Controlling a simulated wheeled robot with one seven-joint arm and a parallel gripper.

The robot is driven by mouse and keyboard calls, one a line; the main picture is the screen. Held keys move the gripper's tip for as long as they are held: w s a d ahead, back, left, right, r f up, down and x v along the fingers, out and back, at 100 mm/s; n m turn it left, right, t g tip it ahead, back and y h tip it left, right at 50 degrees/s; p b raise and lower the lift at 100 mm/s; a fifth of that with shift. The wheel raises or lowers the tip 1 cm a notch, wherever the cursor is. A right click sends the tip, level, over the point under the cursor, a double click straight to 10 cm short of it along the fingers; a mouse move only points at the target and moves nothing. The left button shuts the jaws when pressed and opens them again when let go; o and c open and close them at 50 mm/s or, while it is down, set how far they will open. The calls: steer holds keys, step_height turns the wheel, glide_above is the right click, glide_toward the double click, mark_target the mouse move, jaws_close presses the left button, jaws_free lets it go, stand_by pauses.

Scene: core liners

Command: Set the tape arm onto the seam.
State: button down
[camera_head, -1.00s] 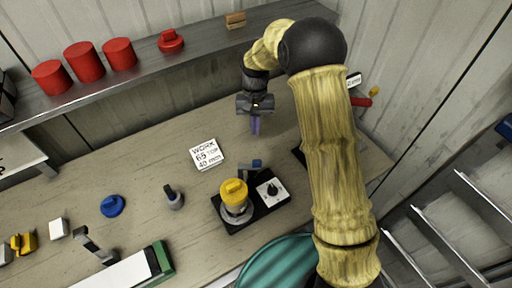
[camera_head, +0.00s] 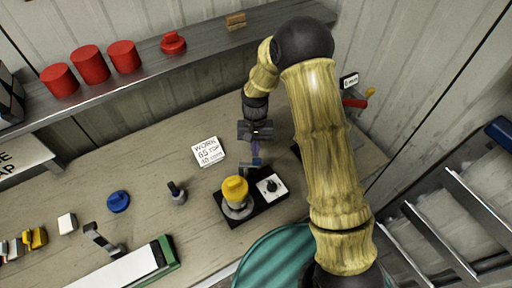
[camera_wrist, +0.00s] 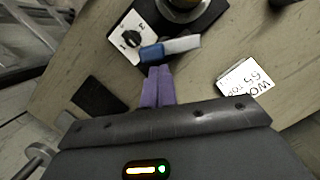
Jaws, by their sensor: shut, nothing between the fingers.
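My gripper (camera_head: 257,148) has purple fingers that are shut and empty, pointing down just behind the black station. In the wrist view its fingertips (camera_wrist: 159,69) are close to a small blue and grey block (camera_wrist: 170,48), which may be the tape arm; I cannot tell whether they touch it. The block (camera_head: 251,167) stands at the back edge of the black base (camera_head: 236,218), behind a yellow-topped metal cylinder (camera_head: 236,193). A white plate with a black dial (camera_head: 270,187) is on the same base. I cannot make out a seam.
A white "WORK" card (camera_head: 208,151) lies left of the gripper. A grey upright piece (camera_head: 177,193), a blue knob (camera_head: 118,201) and a long white-topped block (camera_head: 120,268) are further left. Red cylinders (camera_head: 90,65) stand on the shelf. The bench's left rear is clear.

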mark_target(258, 160)
steer(key=shift+s+d+m+b, duration=0.25)
steer(key=shift+s+m+b, duration=0.2)
steer(key=shift+m, duration=0.45)
steer(key=s+m, duration=0.1)
steer(key=m, duration=0.1)
steer(key=s+m+y+b, duration=0.1)
steer(key=m, duration=0.1)
steer(key=shift+d, duration=0.2)
steer(key=shift+s+a+m+t+y+b, duration=0.1)
steer(key=shift+s+m+t+y+b, duration=0.25)
steer(key=shift+m, duration=0.6)
steer(key=shift+s+a+m+t+y+b, duration=0.1)
steer(key=shift+s+m, duration=0.5)
steer(key=shift+m, duration=0.3)
steer(key=shift+s+a+m+t+y+b, duration=0.2)
steer(key=shift+s+m, duration=0.25)
steer(key=shift+m, duration=0.5)
steer(key=shift+d, duration=0.1)
